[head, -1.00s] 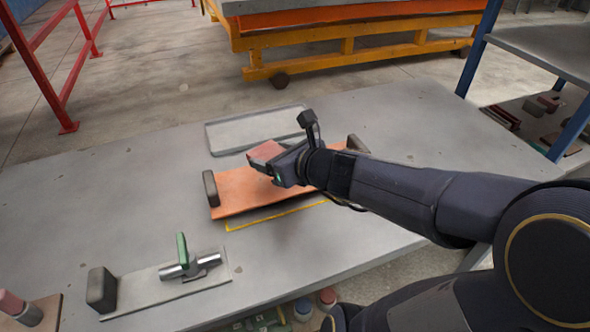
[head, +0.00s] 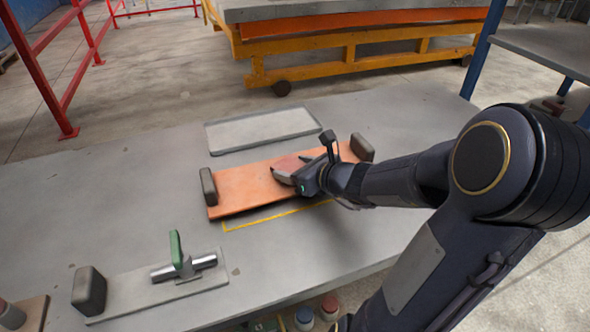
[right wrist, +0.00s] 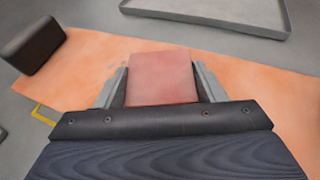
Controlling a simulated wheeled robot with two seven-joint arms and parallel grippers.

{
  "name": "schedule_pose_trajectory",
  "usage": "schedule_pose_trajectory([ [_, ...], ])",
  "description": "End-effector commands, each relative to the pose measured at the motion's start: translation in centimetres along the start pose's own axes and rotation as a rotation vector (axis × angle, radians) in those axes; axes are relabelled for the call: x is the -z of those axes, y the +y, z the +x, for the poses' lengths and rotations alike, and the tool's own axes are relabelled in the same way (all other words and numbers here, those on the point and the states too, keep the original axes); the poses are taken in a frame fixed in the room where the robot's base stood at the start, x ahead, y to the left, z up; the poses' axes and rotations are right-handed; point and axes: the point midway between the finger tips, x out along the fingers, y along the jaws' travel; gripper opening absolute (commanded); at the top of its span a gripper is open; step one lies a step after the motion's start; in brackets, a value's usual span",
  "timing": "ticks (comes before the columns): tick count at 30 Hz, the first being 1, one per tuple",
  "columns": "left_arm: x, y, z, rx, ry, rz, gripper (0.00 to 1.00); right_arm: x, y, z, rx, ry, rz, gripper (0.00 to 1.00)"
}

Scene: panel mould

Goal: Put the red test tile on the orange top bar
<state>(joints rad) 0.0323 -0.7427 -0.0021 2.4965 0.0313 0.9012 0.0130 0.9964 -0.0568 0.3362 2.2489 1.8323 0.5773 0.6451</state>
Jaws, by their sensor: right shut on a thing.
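The orange top bar (head: 245,187) lies on the grey table with a dark block at each end. The red test tile (right wrist: 160,78) is between the two fingers of my right gripper (right wrist: 161,88), which is shut on it. In the head view the tile (head: 287,166) shows beside my right gripper (head: 290,172), over the middle of the bar. In the right wrist view the orange surface (right wrist: 100,70) spreads around the tile. I cannot tell whether the tile touches the bar. My left gripper is not in view.
An empty grey tray (head: 262,130) lies behind the bar. A plate with a green-handled clamp (head: 176,250) and a dark block (head: 89,290) is at the front left. A yellow line (head: 272,218) runs in front of the bar. Bare table lies left of the bar.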

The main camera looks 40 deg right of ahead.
Motion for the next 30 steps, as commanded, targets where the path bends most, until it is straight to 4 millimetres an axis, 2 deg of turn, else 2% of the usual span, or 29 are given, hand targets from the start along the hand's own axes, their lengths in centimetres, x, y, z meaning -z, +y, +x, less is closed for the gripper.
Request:
schedule_pose_trajectory([
  [7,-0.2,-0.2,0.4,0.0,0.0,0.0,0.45,0.4,0.0,0.2,0.0,0.0,-0.001,0.39],
  [8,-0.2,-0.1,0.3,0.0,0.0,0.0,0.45,0.3,0.0,0.1,0.001,0.0,0.0,0.66],
  [12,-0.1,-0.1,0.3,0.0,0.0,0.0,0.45,0.3,0.0,0.1,0.001,0.001,0.0,0.84],
  [23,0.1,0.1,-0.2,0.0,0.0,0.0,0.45,-0.2,0.0,-0.1,0.0,0.001,0.0,0.85],
  [26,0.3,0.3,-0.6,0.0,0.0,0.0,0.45,-0.3,-0.1,-1.3,0.005,0.001,-0.002,0.85],
  [30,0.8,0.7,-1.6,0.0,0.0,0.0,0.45,-0.5,-0.1,-4.2,0.006,0.001,-0.001,0.85],
])
